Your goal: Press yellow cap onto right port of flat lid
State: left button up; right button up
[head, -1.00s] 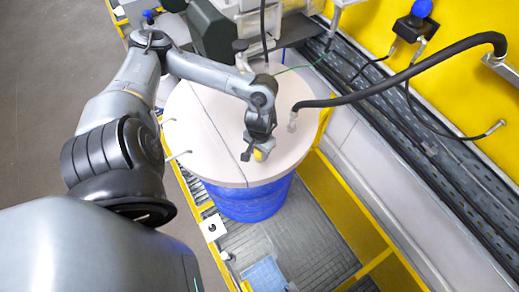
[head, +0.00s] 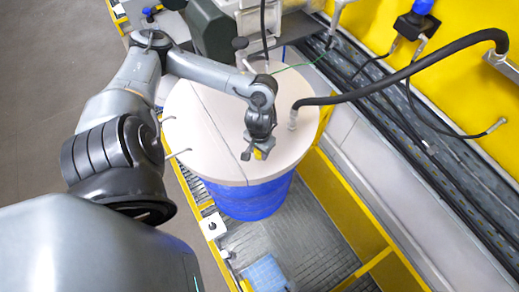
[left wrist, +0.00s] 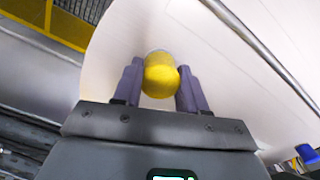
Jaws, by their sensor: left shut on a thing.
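The yellow cap (left wrist: 161,76) sits between the two fingers of my left gripper (left wrist: 156,88) in the left wrist view. The gripper is shut on it. In the head view the left gripper (head: 254,152) points down over the near part of the flat lid (head: 205,125), and a bit of the yellow cap (head: 259,154) shows at its fingertips. The lid is a pale round disc on a blue drum (head: 250,200), with a seam across it. The port under the cap is hidden, and I cannot tell whether the cap touches the lid. My right gripper is not in view.
A motor housing and a dark box stand behind the drum. A yellow-edged grating (head: 310,225) lies around the drum.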

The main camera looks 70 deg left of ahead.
pick_arm(q)
jog(key=shift+f, duration=0.35)
dwell(0.4)
jog(key=o, duration=1.1)
notch_tip(320, 180, up, 3)
jog(key=p, duration=0.3)
jog(key=shift+f+p, duration=0.1)
jog(key=shift+p, duration=0.2)
jog(key=shift+r, duration=0.65)
